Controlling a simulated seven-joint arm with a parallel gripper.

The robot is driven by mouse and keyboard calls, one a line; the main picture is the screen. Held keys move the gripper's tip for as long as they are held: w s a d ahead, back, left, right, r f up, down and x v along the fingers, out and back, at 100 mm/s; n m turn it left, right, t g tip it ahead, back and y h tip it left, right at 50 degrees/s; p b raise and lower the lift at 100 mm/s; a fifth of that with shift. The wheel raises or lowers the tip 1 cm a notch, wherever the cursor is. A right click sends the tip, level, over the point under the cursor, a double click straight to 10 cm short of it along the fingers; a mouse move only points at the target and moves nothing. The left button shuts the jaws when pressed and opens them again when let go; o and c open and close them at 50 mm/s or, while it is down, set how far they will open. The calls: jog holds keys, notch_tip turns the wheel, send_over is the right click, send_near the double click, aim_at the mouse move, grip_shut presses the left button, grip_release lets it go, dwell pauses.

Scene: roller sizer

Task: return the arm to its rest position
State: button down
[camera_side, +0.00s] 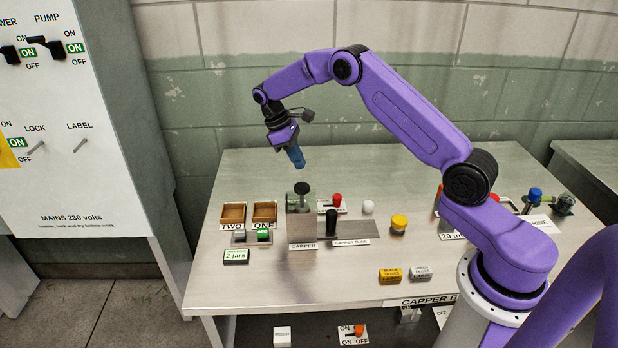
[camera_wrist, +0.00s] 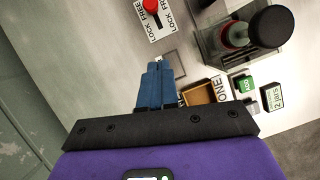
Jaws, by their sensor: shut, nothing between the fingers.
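My purple arm reaches over the steel bench (camera_side: 270,175) from the right. My gripper (camera_side: 298,160) has blue fingers that point down, above the back of the bench and clear of it. In the wrist view my gripper (camera_wrist: 158,68) has its two blue fingers together, with nothing between them. Below and in front of it in the side view stands the capper (camera_side: 300,225), a grey block with a black knob on top. The capper (camera_wrist: 240,40) also shows in the wrist view, apart from the fingers.
Wooden trays (camera_side: 233,214) marked TWO and ONE sit left of the capper. A red switch (camera_side: 337,199), a white ball (camera_side: 368,206), a black handle (camera_side: 331,222) and a yellow-capped jar (camera_side: 399,223) stand to its right. A switch panel (camera_side: 75,130) stands at left. The bench's back middle is clear.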

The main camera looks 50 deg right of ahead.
jog(key=s+a+r+n+t, duration=0.3)
jog(key=s+a+r, duration=0.7)
jog(key=s+a, duration=0.5)
jog(key=s+d+r+n+t+y, duration=0.1)
jog(key=s+d+n+y, duration=0.1)
jog(key=s, duration=2.2)
jog(key=shift+s+d+n+y, duration=0.3)
jog(key=shift+d+n+y, duration=0.1)
jog(key=shift+n, duration=0.3)
